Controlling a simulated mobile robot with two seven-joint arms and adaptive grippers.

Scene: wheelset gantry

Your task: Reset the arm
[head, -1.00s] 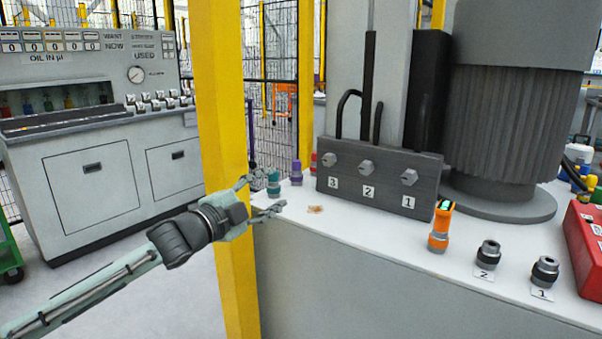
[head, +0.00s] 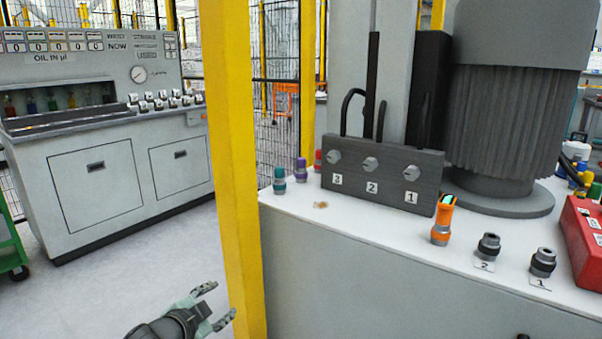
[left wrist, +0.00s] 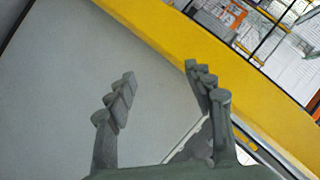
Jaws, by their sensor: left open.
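My left gripper (head: 220,305) is low in the head view, left of the foot of the yellow post (head: 238,200) and below the white bench top. Its fingers are spread and nothing is between them. In the left wrist view the two fingers (left wrist: 165,100) stand apart, with grey surface and the yellow post (left wrist: 180,45) beyond them. Most of my left arm is out of the picture. My right gripper cannot be made out.
The white bench (head: 340,222) carries a teal-topped fitting (head: 279,181), a purple one (head: 300,170), a black block (head: 385,180) numbered 3, 2, 1, an orange fitting (head: 442,222) and a red box (head: 583,240). A grey oil console (head: 100,170) stands at left. Floor between is clear.

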